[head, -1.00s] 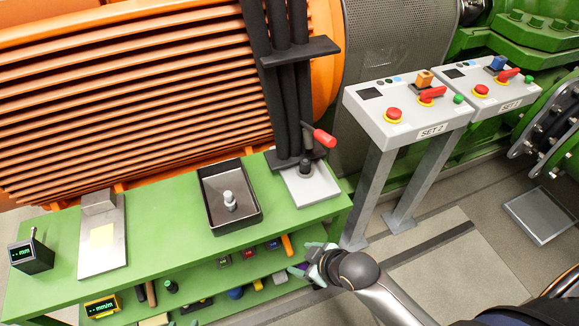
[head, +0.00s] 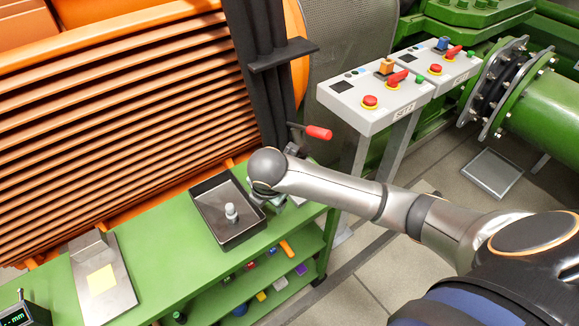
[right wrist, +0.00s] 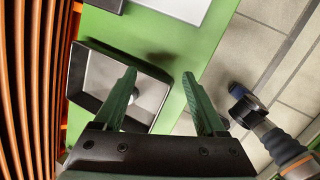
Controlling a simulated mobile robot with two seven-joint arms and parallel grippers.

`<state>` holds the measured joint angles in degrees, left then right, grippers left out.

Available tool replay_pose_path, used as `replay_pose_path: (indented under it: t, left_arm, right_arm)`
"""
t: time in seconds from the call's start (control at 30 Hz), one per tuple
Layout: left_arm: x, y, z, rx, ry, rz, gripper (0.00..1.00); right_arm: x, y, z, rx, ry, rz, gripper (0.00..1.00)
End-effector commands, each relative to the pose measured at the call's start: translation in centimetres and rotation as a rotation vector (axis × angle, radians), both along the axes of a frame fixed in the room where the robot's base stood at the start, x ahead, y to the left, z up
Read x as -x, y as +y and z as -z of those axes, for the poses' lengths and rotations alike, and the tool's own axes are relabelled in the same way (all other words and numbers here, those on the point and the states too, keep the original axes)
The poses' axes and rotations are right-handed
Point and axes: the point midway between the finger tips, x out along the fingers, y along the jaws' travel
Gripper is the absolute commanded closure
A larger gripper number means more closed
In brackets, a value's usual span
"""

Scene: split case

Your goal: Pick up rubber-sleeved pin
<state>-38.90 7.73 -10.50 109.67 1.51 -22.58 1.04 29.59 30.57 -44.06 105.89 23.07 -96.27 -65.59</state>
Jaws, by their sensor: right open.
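A pale grey-white pin (head: 231,212) stands upright in the dark tray (head: 207,228) on the green bench. I take it as the rubber-sleeved pin; its sleeve is too small to make out. My right gripper (head: 262,197) is over the bench just right of the tray, partly hidden by its own wrist. In the right wrist view its two green fingers (right wrist: 159,76) are apart with nothing between them. The tray (right wrist: 88,97) lies behind the left finger there, and that finger largely hides the pin. My left gripper is not in view.
A red-handled lever (head: 318,132) stands behind my right wrist. A grey plate with a yellow patch (head: 117,285) lies on the bench left of the tray, with clear green surface between. Black pipes (head: 270,95) rise behind. Several small items sit on the lower shelf.

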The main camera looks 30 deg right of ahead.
Motion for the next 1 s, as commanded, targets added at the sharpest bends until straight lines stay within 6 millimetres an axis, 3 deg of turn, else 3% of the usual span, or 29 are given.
replay_pose_path:
  t: [0.03,0.2,0.4,0.53,0.8,1.0]
  left_arm:
    - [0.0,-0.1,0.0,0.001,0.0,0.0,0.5]
    - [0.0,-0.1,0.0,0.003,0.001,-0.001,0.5]
    - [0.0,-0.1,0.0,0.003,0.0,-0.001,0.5]
    - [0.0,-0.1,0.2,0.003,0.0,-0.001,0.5]
    - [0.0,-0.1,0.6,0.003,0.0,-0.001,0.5]
    - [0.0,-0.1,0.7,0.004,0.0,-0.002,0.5]
  right_arm:
    - [-1.6,-1.7,-1.2,0.075,0.002,-0.049,0.27]
    - [-4.6,-6.4,-4.4,0.268,0.058,-0.183,0.27]
    - [-5.9,-9.3,-6.3,0.365,0.103,-0.244,0.27]
    - [-6.3,-10.1,-5.3,0.374,0.113,-0.25,0.27]
    - [-7.8,-11.8,-1.2,0.371,0.108,-0.249,0.27]
    - [-8.2,-12.3,0.1,0.37,0.107,-0.25,0.27]
